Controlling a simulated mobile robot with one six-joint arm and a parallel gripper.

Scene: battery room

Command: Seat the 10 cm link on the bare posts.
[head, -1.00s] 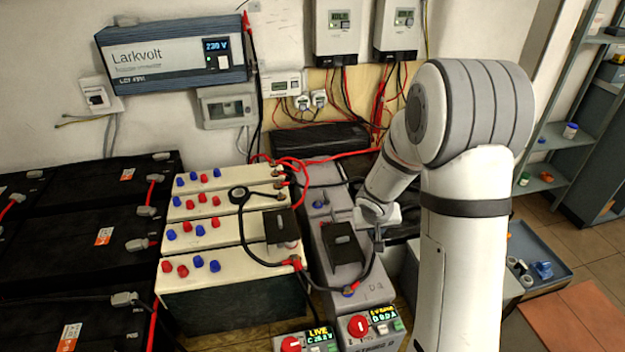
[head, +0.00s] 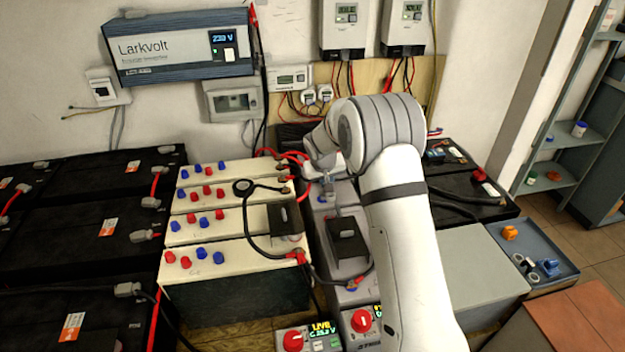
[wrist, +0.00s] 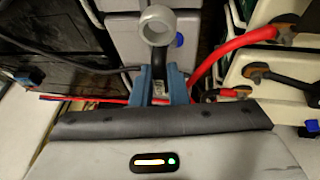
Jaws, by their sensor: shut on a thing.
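In the wrist view the blue fingers of my gripper (wrist: 162,90) are shut on a short black link (wrist: 158,62). Its grey ring lug (wrist: 157,25) sticks out beyond the fingertips; its other end is hidden. The ring is over or near a grey battery block, with a blue post (wrist: 179,40) just right of it; I cannot tell whether they touch. In the head view my gripper (head: 327,186) is above the rear grey block (head: 345,195), largely hidden by my wrist. Which posts are bare is unclear.
A red cable (wrist: 232,45) runs close right of the fingers. Cream batteries (head: 215,265) with cable lugs stand left of the grey blocks. A black cover (head: 347,235) sits on the front grey block.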

